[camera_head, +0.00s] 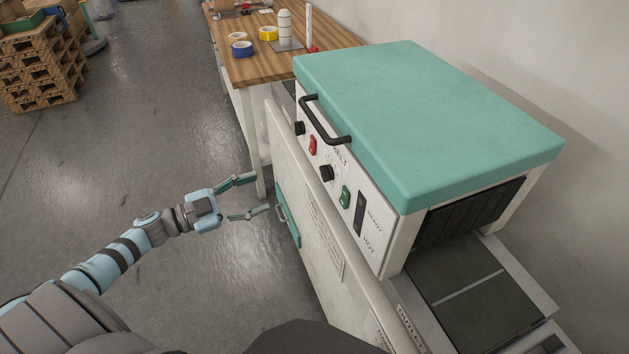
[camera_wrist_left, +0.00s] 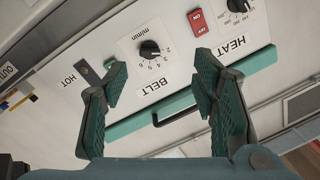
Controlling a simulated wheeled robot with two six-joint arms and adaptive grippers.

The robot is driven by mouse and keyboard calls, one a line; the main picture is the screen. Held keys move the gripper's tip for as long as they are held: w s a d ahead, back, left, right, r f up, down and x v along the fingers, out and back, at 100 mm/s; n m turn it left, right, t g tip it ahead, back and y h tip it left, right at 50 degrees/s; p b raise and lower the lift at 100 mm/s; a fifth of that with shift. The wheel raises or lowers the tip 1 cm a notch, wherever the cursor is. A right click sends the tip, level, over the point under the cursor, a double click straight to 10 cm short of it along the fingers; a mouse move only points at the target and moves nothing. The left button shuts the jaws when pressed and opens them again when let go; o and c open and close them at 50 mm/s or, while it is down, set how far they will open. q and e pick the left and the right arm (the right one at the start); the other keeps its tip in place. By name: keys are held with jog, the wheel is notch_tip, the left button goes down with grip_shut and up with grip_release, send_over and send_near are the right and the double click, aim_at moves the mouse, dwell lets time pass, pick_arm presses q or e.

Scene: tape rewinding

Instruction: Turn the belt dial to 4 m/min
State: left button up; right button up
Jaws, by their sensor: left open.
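The belt dial (camera_head: 327,173) is a black knob on the white front panel of the teal-topped machine. In the left wrist view the belt dial (camera_wrist_left: 149,49) shows upside down, with the BELT label, the m/min mark and a number scale beside it. Its exact setting is too small to read surely. My left gripper (camera_head: 261,194) is open and empty, in front of the machine and apart from the panel. In the wrist view the dial appears between and beyond the fingers of my left gripper (camera_wrist_left: 159,78). My right gripper is not in view.
A red switch (camera_head: 312,145), the heat dial (camera_head: 299,128) and a green switch (camera_head: 345,196) share the panel. A black handle (camera_head: 322,124) juts out above it. A teal part with a handle (camera_head: 288,217) is on the lower cabinet. Open floor lies left.

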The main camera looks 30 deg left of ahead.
aim_at(322, 174)
pick_arm(q)
jog(key=shift+m+g+h, duration=0.5)
jog(key=shift+m+h, duration=0.3)
jog(key=x, duration=0.5)
jog(key=r+x, duration=0.1)
jog(key=x, duration=0.4)
jog(key=s+d+r+x, duration=0.1)
jog(key=x, duration=0.4)
jog(key=shift+d+b, duration=0.1)
jog(key=shift+b, duration=0.3)
jog(key=c, duration=1.2)
